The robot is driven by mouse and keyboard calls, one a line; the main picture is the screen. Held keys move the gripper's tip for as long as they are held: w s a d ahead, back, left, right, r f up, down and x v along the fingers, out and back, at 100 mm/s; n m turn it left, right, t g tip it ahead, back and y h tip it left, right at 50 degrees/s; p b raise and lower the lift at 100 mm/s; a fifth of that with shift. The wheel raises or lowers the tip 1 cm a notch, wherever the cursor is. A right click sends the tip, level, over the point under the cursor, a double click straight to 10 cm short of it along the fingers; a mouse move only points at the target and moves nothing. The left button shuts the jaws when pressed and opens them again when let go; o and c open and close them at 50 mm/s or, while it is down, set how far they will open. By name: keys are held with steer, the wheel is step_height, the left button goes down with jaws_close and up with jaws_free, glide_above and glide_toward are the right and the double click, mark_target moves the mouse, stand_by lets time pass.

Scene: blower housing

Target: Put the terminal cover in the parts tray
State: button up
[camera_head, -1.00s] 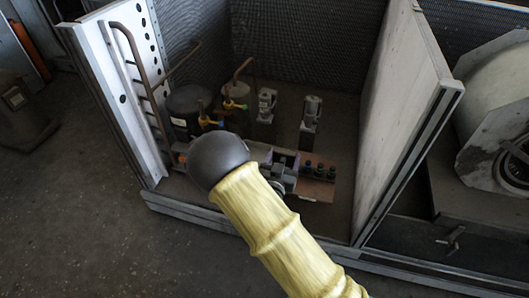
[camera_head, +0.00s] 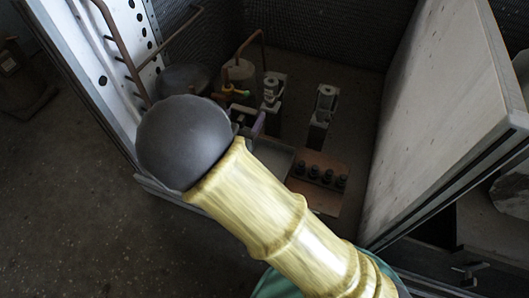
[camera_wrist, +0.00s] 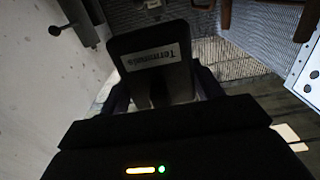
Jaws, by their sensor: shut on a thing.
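The terminal cover (camera_wrist: 150,45) is a dark plate with a white label reading "Terminals" upside down in the wrist view. My gripper (camera_wrist: 165,95) is shut on it, with the cover between the fingers. In the head view my arm hides most of the gripper and cover. I cannot clearly identify the parts tray in either view.
A brown plate with several black knobs (camera_head: 320,178) lies on the housing floor. Grey valve-like fittings (camera_head: 323,103), a tank (camera_head: 238,75) and copper pipes stand behind. A tall panel (camera_head: 440,110) bounds the right; a perforated white panel (camera_head: 100,75) bounds the left.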

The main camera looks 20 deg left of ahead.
steer(key=shift+a+r, duration=0.1)
steer(key=shift+a, duration=0.05)
step_height(320, 180, down, 6)
steer(key=b, duration=0.3)
stand_by(0.4)
steer(key=shift+f+b, duration=0.85)
steer(key=shift+f, duration=1.15)
steer(key=shift+f, duration=0.6)
steer(key=o, duration=1)
